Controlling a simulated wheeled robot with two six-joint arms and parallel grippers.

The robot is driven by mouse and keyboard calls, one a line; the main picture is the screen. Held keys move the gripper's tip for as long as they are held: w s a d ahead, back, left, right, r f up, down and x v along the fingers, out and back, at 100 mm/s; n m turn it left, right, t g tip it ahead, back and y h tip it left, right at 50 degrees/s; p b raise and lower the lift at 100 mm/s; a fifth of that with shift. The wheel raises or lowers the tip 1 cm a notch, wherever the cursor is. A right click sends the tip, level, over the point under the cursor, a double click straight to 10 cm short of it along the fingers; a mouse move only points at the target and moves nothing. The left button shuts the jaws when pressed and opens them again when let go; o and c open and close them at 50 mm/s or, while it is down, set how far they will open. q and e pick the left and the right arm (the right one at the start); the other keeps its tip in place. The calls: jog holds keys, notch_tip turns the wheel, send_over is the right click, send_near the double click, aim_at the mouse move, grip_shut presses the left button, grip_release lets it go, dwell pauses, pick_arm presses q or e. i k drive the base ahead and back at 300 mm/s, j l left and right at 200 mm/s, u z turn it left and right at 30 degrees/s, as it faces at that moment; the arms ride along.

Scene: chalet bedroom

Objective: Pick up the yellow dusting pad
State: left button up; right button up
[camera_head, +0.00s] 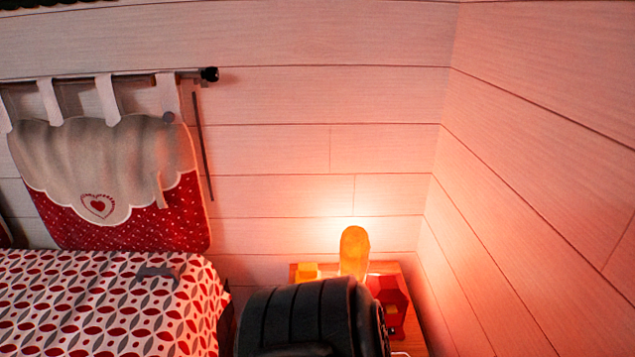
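A small yellow block-like thing (307,271), which may be the dusting pad, lies at the back left of a wooden bedside table (409,273). To its right a taller orange-yellow thing with a rounded top (354,250) stands upright; I cannot tell whether it is a lamp or a pad. My black arm part fills the bottom middle and hides the front of the table and the lower part of the upright thing. No gripper fingers show, so neither gripper can be placed relative to the yellow things.
A red angular object (389,297) stands at the table's right. A bed with a red and grey patterned cover (95,305) is at the left, under a curtain (115,175) on a rod. Plank walls close the back and right. Warm light glows behind the table.

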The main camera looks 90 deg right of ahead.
aim_at(307, 272)
jog(key=z, duration=2.2)
